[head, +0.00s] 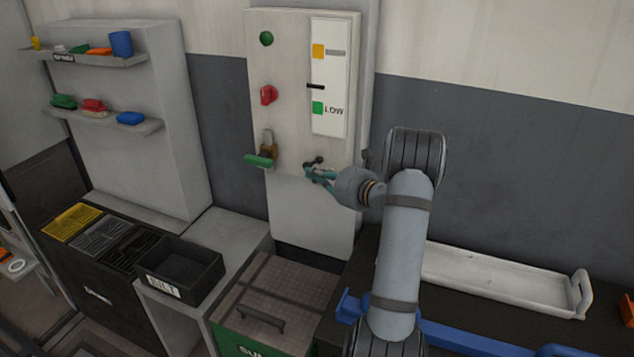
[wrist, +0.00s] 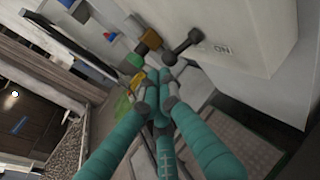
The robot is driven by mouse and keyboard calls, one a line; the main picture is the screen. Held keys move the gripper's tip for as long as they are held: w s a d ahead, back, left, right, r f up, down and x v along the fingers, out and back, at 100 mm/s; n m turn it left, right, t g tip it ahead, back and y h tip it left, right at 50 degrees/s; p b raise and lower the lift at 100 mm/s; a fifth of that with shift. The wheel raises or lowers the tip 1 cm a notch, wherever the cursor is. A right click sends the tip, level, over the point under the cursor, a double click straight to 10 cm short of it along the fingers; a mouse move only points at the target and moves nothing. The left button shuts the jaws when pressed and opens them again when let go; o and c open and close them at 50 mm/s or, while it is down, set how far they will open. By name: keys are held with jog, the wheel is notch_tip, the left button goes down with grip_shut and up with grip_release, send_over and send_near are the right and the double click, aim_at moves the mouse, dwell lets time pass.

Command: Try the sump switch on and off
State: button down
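The switch is a black lever with a round knob on the pale wall panel. In the wrist view the lever (wrist: 184,44) sticks out at a slant beside the word ON. In the head view its small dark knob (head: 316,160) shows at the panel's lower right. My gripper (head: 316,174) is just below the lever in the head view. In the wrist view its teal fingers (wrist: 160,80) converge with grey tips close together, and nothing shows between them. The tips appear apart from the lever, below it and to its left.
A brass padlock (head: 268,146) and a green handle (head: 259,161) are left of the lever. A red knob (head: 268,95), a green button (head: 266,39) and a white gauge strip (head: 329,78) are above. A green-fronted bin (head: 270,300) stands below. A black box (head: 180,270) stands lower left.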

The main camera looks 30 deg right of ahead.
jog(key=s+a+r+b, duration=0.1)
jog(key=s+a, duration=0.1)
jog(key=s, duration=0.4)
jog(key=s+a+r+b, duration=0.1)
jog(key=s+a+b, duration=0.1)
jog(key=s, duration=0.4)
jog(key=shift+s+a+r, duration=0.2)
jog(key=shift+a+r, duration=0.1)
jog(key=shift+a, duration=0.25)
jog(key=shift+w, duration=0.1)
